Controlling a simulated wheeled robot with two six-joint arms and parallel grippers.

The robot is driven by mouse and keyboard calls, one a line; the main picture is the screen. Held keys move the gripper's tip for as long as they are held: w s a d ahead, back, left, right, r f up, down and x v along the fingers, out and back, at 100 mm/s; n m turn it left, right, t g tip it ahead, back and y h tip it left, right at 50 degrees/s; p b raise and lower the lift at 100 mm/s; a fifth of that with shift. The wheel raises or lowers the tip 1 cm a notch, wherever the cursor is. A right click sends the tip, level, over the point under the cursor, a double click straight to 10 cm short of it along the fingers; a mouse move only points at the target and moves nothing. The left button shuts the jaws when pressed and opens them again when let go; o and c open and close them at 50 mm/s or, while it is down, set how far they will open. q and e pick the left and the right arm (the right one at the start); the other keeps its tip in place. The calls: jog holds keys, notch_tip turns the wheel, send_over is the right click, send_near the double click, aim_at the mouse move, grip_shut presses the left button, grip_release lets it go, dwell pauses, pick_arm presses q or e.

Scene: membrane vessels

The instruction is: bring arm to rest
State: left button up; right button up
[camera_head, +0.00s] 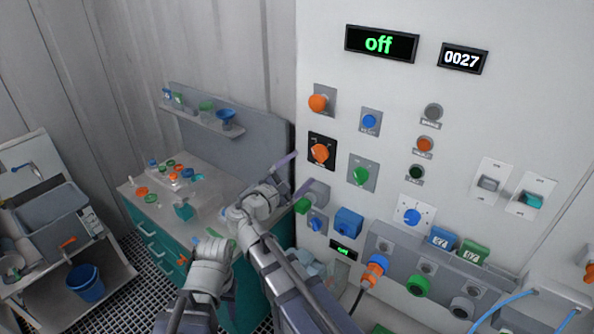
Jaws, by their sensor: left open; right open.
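My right arm reaches up from the bottom middle. Its gripper (293,175) is open, with its two fingers spread apart beside the left edge of the white panel (450,120). Nothing shows between those fingers. My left gripper (213,241) is lower and further left, in front of the green-drawered bench (150,238). Its fingers are small and mostly hidden behind my wrist. I see nothing held in it.
An orange plug (375,268) with a cable is nearby. A blue bucket (86,282) stands at the left.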

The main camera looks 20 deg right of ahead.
jog(key=s+d+f+m+g+y, duration=0.2)
jog(key=s+f+m+g+y, duration=0.25)
jog(key=f, duration=0.45)
jog(key=s+d+f+m+g+y, duration=0.2)
jog(key=s+f+m+g+y, duration=0.15)
jog(key=s+f+m, duration=0.35)
jog(key=s+a+f+g+y+b, duration=0.1)
jog(key=s+a+f+y+b, duration=0.1)
jog(key=s+a+f+b, duration=0.3)
jog(key=s+a+f+g+y+b, duration=0.2)
jog(key=s+a+f+b, duration=0.3)
jog(key=a+f, duration=0.8)
jog(key=y+b, duration=0.1)
jog(key=b, duration=0.2)
jog(key=shift+s+a+f, duration=0.2)
jog(key=shift+s+f, duration=0.1)
jog(key=shift+s, duration=0.1)
